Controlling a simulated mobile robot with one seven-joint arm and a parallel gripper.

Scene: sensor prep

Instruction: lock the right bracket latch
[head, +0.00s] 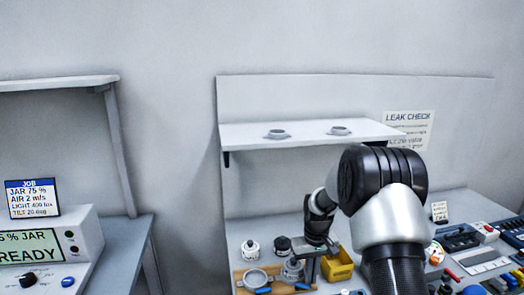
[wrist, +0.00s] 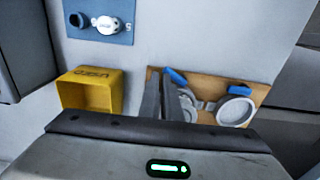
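A wooden board (head: 239,277) with two round grey brackets lies on the bench in the head view. The left bracket (head: 255,277) has a blue latch (head: 263,291), and the right bracket (head: 292,270) has a blue latch (head: 303,286). The wrist view shows the board (wrist: 205,86) turned round, with the right latch (wrist: 176,76) on the left and the left latch (wrist: 240,90) on the right. My gripper (head: 311,278) points down at the board's right side. Its fingers (wrist: 165,100) look closed together, beside the right bracket and partly hiding it. Contact with the latch cannot be told.
A yellow bin (head: 338,268) stands close to the right of the board. A blue plate with a white knob (wrist: 107,24) lies beyond it in the wrist view. Several small parts crowd the bench at right. A shelf (head: 300,133) with two dishes hangs above.

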